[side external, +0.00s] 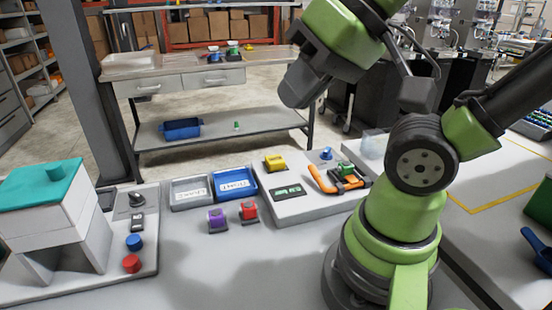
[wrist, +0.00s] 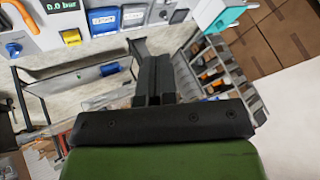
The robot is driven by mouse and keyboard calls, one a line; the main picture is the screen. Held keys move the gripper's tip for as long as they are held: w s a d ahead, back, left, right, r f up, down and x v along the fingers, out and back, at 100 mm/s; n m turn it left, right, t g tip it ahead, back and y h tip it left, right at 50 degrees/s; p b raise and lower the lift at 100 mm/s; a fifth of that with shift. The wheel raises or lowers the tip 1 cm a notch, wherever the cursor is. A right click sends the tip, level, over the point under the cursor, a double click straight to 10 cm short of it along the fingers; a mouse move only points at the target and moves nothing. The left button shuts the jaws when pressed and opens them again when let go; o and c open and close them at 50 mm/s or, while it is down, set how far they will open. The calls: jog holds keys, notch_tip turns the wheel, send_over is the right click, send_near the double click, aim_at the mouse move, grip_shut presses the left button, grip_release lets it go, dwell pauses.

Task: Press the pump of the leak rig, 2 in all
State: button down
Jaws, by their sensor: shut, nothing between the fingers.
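The leak rig appears to be the pale box (side external: 303,206) right of the trays. It carries a yellow block (side external: 275,162), a dark display (side external: 288,190), a blue knob (side external: 326,153) and an orange handle (side external: 324,181). No part is legibly marked as the pump. In the wrist view the display (wrist: 63,4) reads 0.0 bar, with the yellow block (wrist: 71,37) and blue knob (wrist: 13,49) at upper left. My gripper (side external: 293,97) is high above the bench, apart from the rig. Its fingers (wrist: 153,82) are together and empty.
A grey tray (side external: 190,204) and a blue tray (side external: 252,193) lie left of the rig. A purple block (side external: 217,220) and a red block (side external: 249,212) stand in front. A teal-topped dispenser (side external: 30,187) and a panel with blue and red buttons (side external: 133,264) are left.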

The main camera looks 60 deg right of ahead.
jog(key=shift+w, duration=0.1)
jog(key=m+t+y, duration=0.1)
jog(key=m+y, duration=0.1)
jog(key=m, duration=1.6)
send_over(276, 160)
notch_tip(276, 160, down, 15)
jog(key=shift+r, duration=0.15)
jog(key=shift+f, duration=4.4)
